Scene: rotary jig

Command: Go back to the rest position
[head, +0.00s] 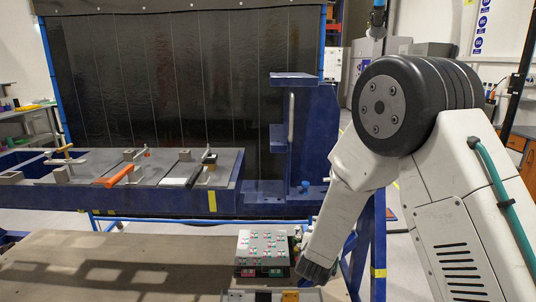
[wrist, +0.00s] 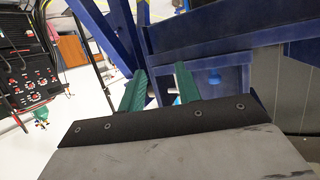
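My gripper (wrist: 160,88) shows in the wrist view as two green fingers standing apart, with nothing seen held between them. It is open. Blue steel framework (wrist: 222,52) of the jig lies beyond the fingertips; I cannot tell the exact gap. In the head view my arm comes in from the right and slopes down to the bottom centre, and I cannot make out the fingers there. The blue jig (head: 226,200) stands at the left and middle, with an upright blue bracket at its right end.
A grey control box (head: 262,246) with several buttons stands near my lower arm. Clamps, one with an orange handle (head: 118,175), sit on the jig's plate. A dark curtain (head: 180,80) hangs behind. A dark panel with knobs (wrist: 28,75) is at the wrist view's left.

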